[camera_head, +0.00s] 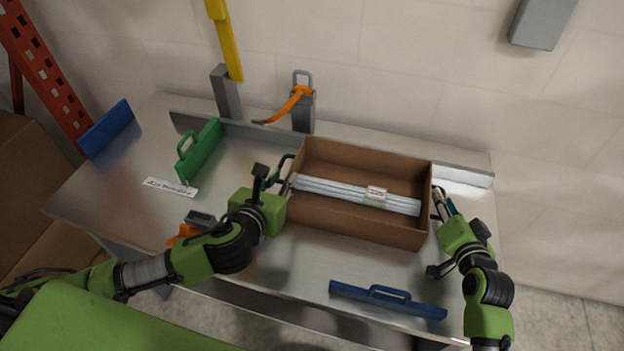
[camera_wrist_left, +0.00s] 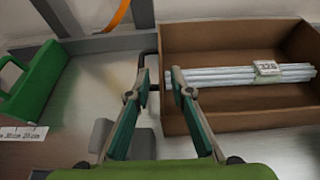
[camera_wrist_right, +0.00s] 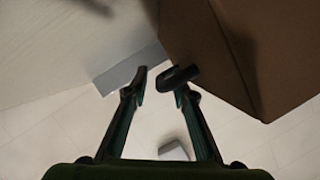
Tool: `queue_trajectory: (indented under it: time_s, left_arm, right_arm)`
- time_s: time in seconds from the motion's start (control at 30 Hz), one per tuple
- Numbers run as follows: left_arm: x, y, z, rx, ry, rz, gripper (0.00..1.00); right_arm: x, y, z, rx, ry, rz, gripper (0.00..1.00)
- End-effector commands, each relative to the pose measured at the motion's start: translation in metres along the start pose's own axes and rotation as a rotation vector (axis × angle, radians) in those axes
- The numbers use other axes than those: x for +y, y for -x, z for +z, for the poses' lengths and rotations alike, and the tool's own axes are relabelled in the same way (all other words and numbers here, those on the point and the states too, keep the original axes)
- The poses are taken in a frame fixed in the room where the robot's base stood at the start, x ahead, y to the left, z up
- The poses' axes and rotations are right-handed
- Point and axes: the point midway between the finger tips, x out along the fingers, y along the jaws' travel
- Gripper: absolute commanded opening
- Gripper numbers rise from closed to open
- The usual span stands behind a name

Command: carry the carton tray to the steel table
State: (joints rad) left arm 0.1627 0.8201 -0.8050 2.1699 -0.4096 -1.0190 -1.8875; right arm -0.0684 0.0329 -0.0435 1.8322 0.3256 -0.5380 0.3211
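The brown carton tray (camera_head: 352,222) holds a bundle of pale tubes (camera_head: 330,190) with a white label. It is over the right part of a steel table (camera_head: 270,265); I cannot tell whether its underside touches. A dark handle (camera_wrist_left: 149,53) shows at its left end in the left wrist view. My left gripper (camera_head: 282,176) is at that end, its fingers apart with a gap between the tips. My right gripper (camera_head: 438,198) is beside the tray's right end. Its fingertips are apart in the right wrist view (camera_wrist_right: 160,76), where a dark rounded part shows close to the right finger.
A green handled piece (camera_head: 199,152) and a blue piece (camera_head: 107,128) are at left. A blue handled bar (camera_head: 387,299) lies near the front edge. Posts and an orange lever (camera_head: 284,107) stand along the back. A white label strip (camera_head: 170,187) lies at left.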

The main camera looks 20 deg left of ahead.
Motion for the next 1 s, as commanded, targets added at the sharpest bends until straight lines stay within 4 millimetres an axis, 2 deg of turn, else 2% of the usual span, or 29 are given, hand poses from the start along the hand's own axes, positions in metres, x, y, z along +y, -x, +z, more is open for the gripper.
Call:
queue_trajectory:
  time_s: [0.5, 0.7, 1.0]
  left_arm:
    - [0.000, 0.000, 0.000, 0.000, 0.000, 0.000, 0.21]
    - [0.000, 0.000, 0.000, 0.000, 0.000, 0.000, 0.21]
    - [0.000, 0.000, 0.000, 0.000, 0.001, 0.000, 0.21]
  right_arm:
    - [0.001, 0.095, 0.001, -0.001, 0.002, 0.003, 0.24]
    - [0.001, 0.110, 0.000, 0.001, 0.001, 0.001, 0.24]
    - [0.001, 0.112, 0.000, 0.000, 0.000, 0.001, 0.24]
